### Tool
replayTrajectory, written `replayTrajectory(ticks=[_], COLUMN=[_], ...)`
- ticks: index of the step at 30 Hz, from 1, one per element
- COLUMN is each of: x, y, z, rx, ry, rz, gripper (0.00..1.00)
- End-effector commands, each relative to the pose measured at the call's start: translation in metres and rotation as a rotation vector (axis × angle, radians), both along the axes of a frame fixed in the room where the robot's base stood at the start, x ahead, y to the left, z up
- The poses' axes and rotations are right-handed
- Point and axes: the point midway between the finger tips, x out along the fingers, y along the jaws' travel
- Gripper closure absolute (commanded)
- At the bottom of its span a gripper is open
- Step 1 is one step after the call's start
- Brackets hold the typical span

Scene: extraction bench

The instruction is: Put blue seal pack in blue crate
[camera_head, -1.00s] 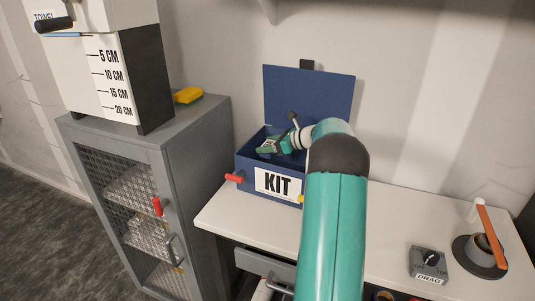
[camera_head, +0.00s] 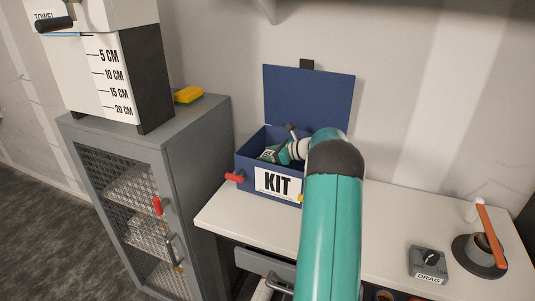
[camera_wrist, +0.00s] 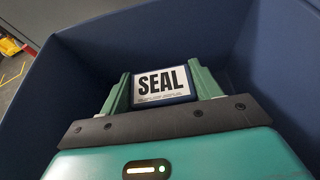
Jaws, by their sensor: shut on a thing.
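The blue crate (camera_head: 246,171), labelled KIT, stands on the white bench with its lid raised at the back. My gripper (camera_head: 268,155) reaches down inside the crate, partly hidden by its front wall and by my arm. In the wrist view my gripper (camera_wrist: 162,88) is shut on the blue seal pack (camera_wrist: 161,84), which has a white SEAL label and a blue edge. The crate walls (camera_wrist: 90,55) surround the pack in that view. I cannot tell whether the pack touches the crate floor.
A grey mesh-door cabinet (camera_head: 190,140) stands left of the bench, with a yellow block (camera_head: 188,95) and a white measuring box (camera_head: 85,80) on top. A grey DRAG box (camera_head: 428,262) and a round holder (camera_head: 480,250) sit at the right. An open drawer (camera_head: 262,262) is below.

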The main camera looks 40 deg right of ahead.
Motion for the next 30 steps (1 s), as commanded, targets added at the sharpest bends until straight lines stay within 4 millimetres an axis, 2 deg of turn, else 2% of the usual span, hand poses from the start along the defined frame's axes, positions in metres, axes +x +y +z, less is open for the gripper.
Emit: replayTrajectory(ticks=[5,6,9,17,22,30], x=[0.000,0.000,0.000,0.000,0.000,-0.046], y=[0.000,0.000,0.000,0.000,0.001,-0.021], z=[-0.003,-0.003,-0.003,-0.002,0.011,0.031], rx=[0.001,0.001,0.001,0.000,-0.001,-0.001], ry=[0.000,0.000,0.000,0.000,-0.002,0.000], rz=[0.000,0.000,0.000,0.000,0.001,-0.003], gripper=[0.64,0.31,0.15,0.15,0.15,0.15])
